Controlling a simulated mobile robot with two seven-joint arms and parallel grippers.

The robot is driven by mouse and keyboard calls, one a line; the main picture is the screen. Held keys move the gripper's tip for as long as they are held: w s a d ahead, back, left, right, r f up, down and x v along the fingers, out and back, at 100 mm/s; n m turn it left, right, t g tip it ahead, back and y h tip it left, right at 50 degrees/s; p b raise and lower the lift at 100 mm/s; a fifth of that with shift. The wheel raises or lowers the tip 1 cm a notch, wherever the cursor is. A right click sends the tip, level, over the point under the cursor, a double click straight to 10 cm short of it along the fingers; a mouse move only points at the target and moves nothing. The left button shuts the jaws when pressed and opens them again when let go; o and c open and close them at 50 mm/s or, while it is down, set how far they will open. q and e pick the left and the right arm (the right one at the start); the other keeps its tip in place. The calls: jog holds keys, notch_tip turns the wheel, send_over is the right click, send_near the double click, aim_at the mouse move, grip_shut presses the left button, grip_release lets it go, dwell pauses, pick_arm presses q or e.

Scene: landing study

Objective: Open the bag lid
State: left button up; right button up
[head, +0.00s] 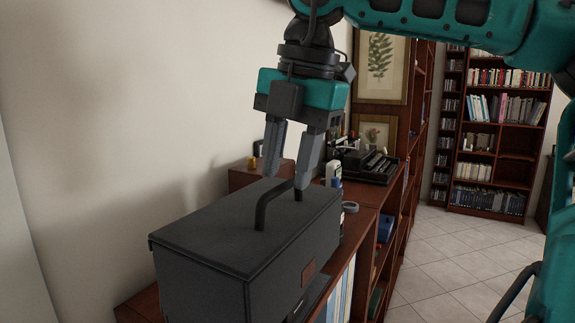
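The bag is a dark grey box-shaped case (200,275) on top of a low wooden shelf. Its flat lid (215,228) is closed, with a black arched handle (266,204) standing up from it. A small brown patch shows on the side facing right. My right gripper (289,180) points down above the lid, its two grey fingers apart, with the handle's upper part between or just behind the fingertips. I cannot tell whether either finger touches the handle. My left gripper is not in view.
The wooden shelf (362,225) runs away behind the bag against a plain wall. A black typewriter (370,165), a grey tape roll (350,207) and a white bottle (333,173) stand behind the bag. A tall bookcase (495,140) is at the back right. The tiled floor (440,265) is clear.

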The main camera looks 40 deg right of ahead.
jog(key=shift+w+f, duration=0.1)
jog(key=shift+f, duration=0.35)
jog(key=shift+c, duration=0.2)
grip_shut()
dwell(1.0)
